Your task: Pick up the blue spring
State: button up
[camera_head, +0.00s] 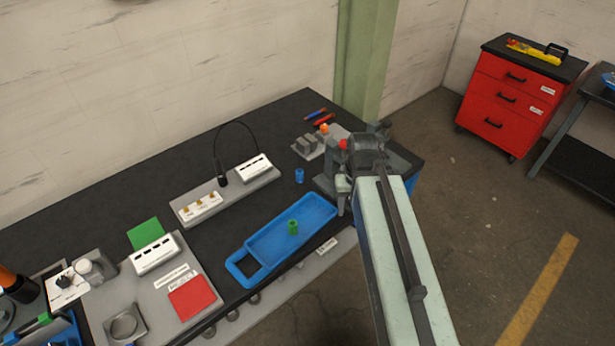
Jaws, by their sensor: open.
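A small blue spring (299,176) stands on the black bench top, between the grey fixture board and my arm. It appears upright and nothing touches it. My gripper (343,196) is to the right of the spring and a little nearer to the camera, apart from it. My gripper is open, and its fingers are small and partly hidden by my own wrist. I see nothing held in it.
A blue tray (262,222) with a green cylinder (293,227) lies in front of the spring. A grey board (246,187) with white blocks and a black cable stands to the left. Grey blocks (306,145) and an orange part are behind it.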

aim_at(299, 172)
jog(key=u, duration=3.6)
jog(key=k, duration=1.35)
jog(key=z, duration=0.75)
jog(key=i, duration=1.05)
jog(key=u, duration=0.05)
